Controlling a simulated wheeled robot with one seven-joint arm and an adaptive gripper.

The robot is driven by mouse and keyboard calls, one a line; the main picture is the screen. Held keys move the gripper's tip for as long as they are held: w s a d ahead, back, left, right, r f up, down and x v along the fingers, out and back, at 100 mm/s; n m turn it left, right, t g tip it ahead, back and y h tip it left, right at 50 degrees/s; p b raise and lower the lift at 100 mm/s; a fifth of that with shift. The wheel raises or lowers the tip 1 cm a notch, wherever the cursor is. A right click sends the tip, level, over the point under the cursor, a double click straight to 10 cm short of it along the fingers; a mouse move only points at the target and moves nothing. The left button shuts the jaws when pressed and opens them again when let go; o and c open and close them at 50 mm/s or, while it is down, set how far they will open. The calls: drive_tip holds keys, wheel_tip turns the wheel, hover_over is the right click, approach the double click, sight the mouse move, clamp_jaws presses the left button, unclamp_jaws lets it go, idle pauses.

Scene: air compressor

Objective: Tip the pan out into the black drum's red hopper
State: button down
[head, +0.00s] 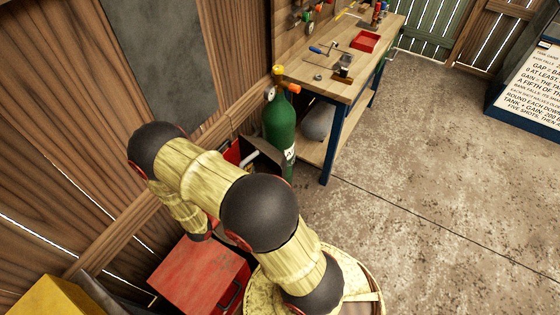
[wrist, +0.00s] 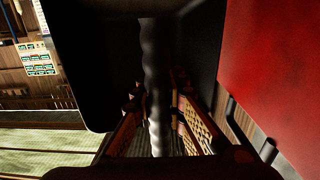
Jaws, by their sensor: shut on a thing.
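In the wrist view my gripper (wrist: 158,125) is shut on a grey rod-like handle (wrist: 153,70) that runs up the middle between the fingers. A large dark pan-like body (wrist: 82,70) fills the upper part of that view and seems joined to the handle. What it holds inside is too dark to tell. In the head view my arm hides the gripper. A dark plate-like shape (head: 266,153) shows beyond the arm, beside the green cylinder; I cannot tell if it is the pan. A red piece (head: 232,153) shows beside it, perhaps the hopper. The black drum is not clearly visible.
A red cabinet (head: 200,279) stands below my arm. A green gas cylinder (head: 280,124) stands near the workbench (head: 350,62), which carries tools and a red tray (head: 365,41). A red surface (wrist: 280,65) lies close at right in the wrist view.

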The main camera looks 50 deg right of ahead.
drive_tip(key=shift+s+d+r+y+p, duration=0.1)
drive_tip(key=shift+d+r+y+p, duration=0.45)
drive_tip(key=shift+p, duration=0.65)
drive_tip(key=shift+s+d+r+y+p, duration=0.1)
drive_tip(key=shift+d+r+y+p, duration=0.4)
drive_tip(key=shift+p, duration=0.65)
drive_tip(key=shift+d+f, duration=0.1)
drive_tip(key=shift+d, duration=0.15)
drive_tip(key=s+d+f+m+t+y+p, duration=0.1)
drive_tip(key=d+f+m+y+p, duration=0.1)
drive_tip(key=d+f+y+p, duration=0.4)
drive_tip(key=shift+s+d+f+y+p, duration=0.15)
drive_tip(key=shift+s+d+y+p, duration=0.25)
drive_tip(key=shift+d+y+p, duration=3.6)
drive_tip(key=shift+a+y+b, duration=0.35)
drive_tip(key=shift+y+b, duration=0.2)
drive_tip(key=shift+b, duration=0.55)
